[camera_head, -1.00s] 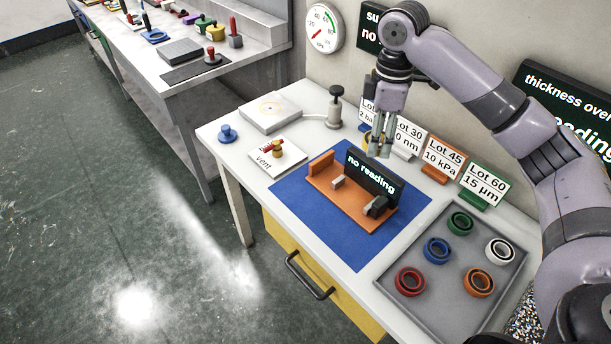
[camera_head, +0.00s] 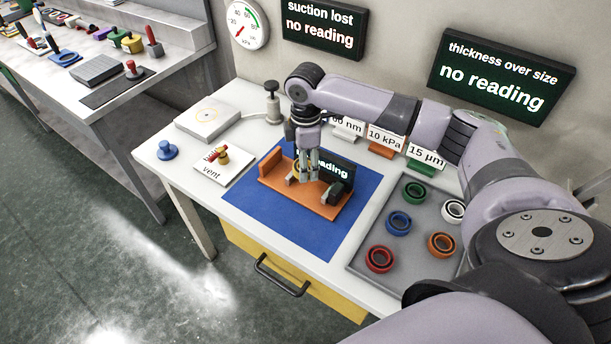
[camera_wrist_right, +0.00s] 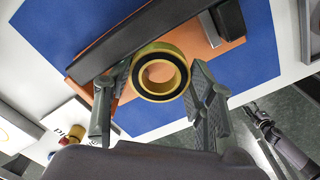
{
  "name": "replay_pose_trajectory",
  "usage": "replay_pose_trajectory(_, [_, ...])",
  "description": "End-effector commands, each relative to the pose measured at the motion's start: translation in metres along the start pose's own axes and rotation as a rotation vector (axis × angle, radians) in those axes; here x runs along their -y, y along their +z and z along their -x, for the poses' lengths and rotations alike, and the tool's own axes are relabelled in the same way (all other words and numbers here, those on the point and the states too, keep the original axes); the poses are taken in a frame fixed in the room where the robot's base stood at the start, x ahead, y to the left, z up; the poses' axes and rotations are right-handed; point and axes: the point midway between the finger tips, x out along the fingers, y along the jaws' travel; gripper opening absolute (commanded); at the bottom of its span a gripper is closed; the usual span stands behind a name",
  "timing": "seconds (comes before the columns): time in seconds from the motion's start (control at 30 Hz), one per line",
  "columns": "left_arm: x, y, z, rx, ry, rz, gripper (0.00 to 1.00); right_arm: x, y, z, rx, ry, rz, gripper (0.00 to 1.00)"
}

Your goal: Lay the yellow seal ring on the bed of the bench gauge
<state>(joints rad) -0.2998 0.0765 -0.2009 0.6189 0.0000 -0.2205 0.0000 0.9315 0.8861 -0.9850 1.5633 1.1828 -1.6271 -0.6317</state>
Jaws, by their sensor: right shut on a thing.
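The bench gauge has an orange bed (camera_head: 325,207) with an upright orange end block (camera_head: 271,167), small dark and grey parts and a dark "no reading" display along its back. It stands on a blue mat (camera_head: 300,236). My right gripper (camera_head: 308,178) points down over the bed and partly covers the display. In the right wrist view its fingers (camera_wrist_right: 160,92) are shut on the yellow seal ring (camera_wrist_right: 158,98), with the orange bed and blue mat beyond. I cannot tell whether the ring touches the bed. What seems to be my left gripper (camera_wrist_right: 265,122) shows small at the right there.
A grey tray (camera_head: 365,266) of several coloured rings lies right of the mat. Lot signs (camera_head: 386,138) stand behind the gauge. A vent plate (camera_head: 208,172) with a brass-and-red valve, a blue knob (camera_head: 167,151) and a pale block (camera_head: 195,118) are to the left.

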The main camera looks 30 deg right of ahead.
Motion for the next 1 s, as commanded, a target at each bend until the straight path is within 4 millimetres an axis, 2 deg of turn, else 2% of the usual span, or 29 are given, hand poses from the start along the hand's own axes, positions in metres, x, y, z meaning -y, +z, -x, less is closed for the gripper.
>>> replay_pose_trajectory(0.33, [0.003, -0.002, 0.004, -0.004, -0.004, -0.001, 0.40, 0.000, 0.000, -0.052, 0.001, -0.002, -0.001, 0.17])
replay_pose_trajectory(0.77, [0.003, -0.002, 0.004, -0.003, -0.004, 0.000, 0.40, 0.000, 0.000, -0.059, 0.001, -0.001, -0.001, 0.17])
replay_pose_trajectory(0.8, [0.003, -0.002, 0.004, -0.003, -0.004, 0.000, 0.40, 0.000, 0.000, -0.059, 0.001, 0.000, 0.000, 0.52])
replay_pose_trajectory(0.9, [0.003, -0.002, 0.004, -0.003, -0.004, 0.000, 0.40, 0.000, 0.000, -0.059, 0.001, 0.000, -0.001, 0.59])
replay_pose_trajectory(1.0, [0.003, -0.001, 0.004, -0.002, -0.004, 0.000, 0.40, 0.000, 0.000, -0.059, 0.001, 0.000, -0.001, 0.59])
